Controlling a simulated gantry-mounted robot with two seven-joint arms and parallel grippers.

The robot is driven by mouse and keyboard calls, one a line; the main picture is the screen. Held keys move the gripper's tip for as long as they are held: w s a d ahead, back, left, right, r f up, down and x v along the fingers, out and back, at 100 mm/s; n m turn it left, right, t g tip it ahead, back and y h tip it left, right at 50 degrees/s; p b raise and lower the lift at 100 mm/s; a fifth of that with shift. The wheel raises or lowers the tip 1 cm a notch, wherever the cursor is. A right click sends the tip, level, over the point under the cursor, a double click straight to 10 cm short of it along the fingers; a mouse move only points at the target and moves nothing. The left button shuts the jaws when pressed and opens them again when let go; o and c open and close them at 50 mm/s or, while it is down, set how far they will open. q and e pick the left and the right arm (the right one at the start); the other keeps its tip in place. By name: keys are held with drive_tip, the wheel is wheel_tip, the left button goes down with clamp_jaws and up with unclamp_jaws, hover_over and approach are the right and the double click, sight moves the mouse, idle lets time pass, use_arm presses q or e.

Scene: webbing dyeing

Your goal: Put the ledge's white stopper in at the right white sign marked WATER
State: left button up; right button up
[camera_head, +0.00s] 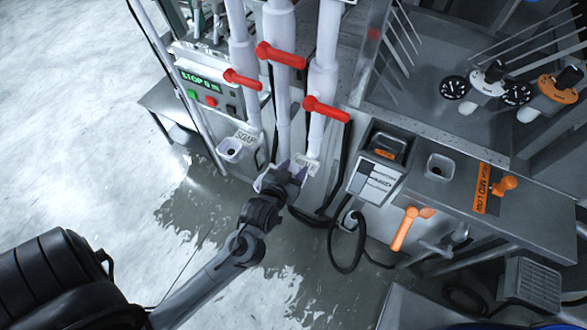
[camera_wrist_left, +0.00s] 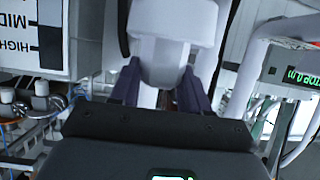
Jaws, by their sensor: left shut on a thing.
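My left gripper (camera_head: 284,172) reaches in from the lower left to the foot of the white pipes, just left of the right white sign (camera_head: 307,165), whose lettering is small and partly covered. In the left wrist view its dark fingers (camera_wrist_left: 157,90) are shut on a white tapered piece (camera_wrist_left: 165,65), which looks like the white stopper. A wider white block (camera_wrist_left: 175,20) adjoins it; I cannot tell whether the stopper is seated in it. In the head view the gripper mostly hides the stopper. On the ledge (camera_head: 470,165) a white socket (camera_head: 437,168) shows a dark, empty hole. My right gripper is out of view.
Left of my gripper are a SOAP sign (camera_head: 245,138) and an open white cup (camera_head: 231,150). Red valve handles (camera_head: 326,109) stick out above. A level panel (camera_head: 377,181), a black hose (camera_head: 347,255) and an orange handle (camera_head: 404,229) are at right. Wet floor lies below.

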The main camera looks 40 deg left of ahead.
use_arm(q)
drive_tip(key=o, duration=1.1)
drive_tip(key=shift+s, duration=0.15)
